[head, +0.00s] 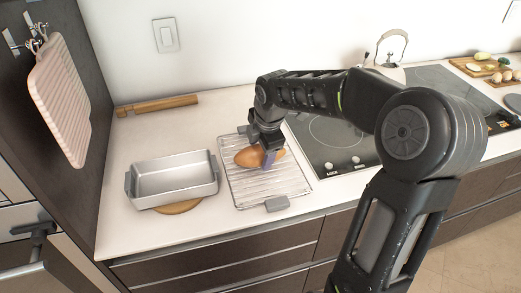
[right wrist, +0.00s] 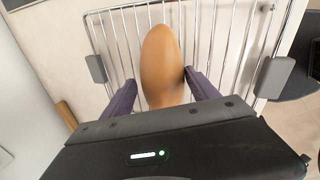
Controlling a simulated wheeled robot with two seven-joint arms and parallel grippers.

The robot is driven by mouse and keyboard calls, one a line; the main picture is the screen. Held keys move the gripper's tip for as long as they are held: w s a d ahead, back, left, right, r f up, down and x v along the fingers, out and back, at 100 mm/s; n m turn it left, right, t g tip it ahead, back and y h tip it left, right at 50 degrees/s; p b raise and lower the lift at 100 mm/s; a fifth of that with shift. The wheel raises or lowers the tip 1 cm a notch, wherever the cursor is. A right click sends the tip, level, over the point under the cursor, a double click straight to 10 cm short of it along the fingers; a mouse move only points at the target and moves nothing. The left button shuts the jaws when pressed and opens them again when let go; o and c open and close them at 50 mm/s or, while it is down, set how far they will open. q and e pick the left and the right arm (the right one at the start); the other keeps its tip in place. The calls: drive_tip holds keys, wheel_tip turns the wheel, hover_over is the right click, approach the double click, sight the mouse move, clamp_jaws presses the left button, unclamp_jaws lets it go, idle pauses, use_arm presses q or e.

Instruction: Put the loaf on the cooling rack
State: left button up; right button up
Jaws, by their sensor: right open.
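The brown oval loaf (head: 250,157) rests on the wire cooling rack (head: 288,184) on the white counter. In the right wrist view the loaf (right wrist: 163,62) lies lengthwise over the bars of the rack (right wrist: 223,35). My right gripper (head: 268,158) is just above the rack, with its fingers around the loaf. In the right wrist view the fingers of my right gripper (right wrist: 163,85) are open, one on each side of the loaf. Whether either finger touches it is hard to tell. My left gripper is not in view.
An empty metal baking pan (head: 174,181) stands left of the rack on a round wooden board (head: 179,207). A wooden rolling pin (head: 158,105) lies behind. The black cooktop (head: 325,135) is right of the rack, with a kettle (head: 391,52) at the back.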

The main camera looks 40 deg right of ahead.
drive_tip(key=shift+s+f, duration=0.2)
drive_tip(key=shift+f, duration=0.05)
drive_tip(key=v, duration=1.2)
drive_tip(key=shift+w+r, duration=0.2)
drive_tip(key=shift+r, duration=0.1)
idle(0.4)
